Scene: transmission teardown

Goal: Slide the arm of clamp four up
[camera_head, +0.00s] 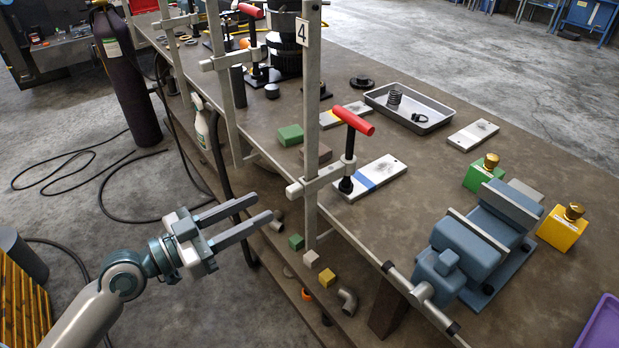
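Clamp four is the upright grey post (311,110) with a white tag marked 4 (302,32) at the bench's near edge. Its sliding arm (322,177) sits low on the post, with a white end at the left and a red-handled screw (353,119) at the right. The black foot of the screw is at a pale plate with blue tape (384,171); I cannot tell if they touch. My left gripper (264,207) is open and empty, left of the post and a little below the arm's white end, apart from it. My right gripper is out of view.
A blue vise (470,245) stands at the right of the bench (400,218), near green and yellow bottles. More clamp posts stand along the edge to the left. A lower shelf holds small blocks and pipe fittings. A metal tray (436,105) lies farther back.

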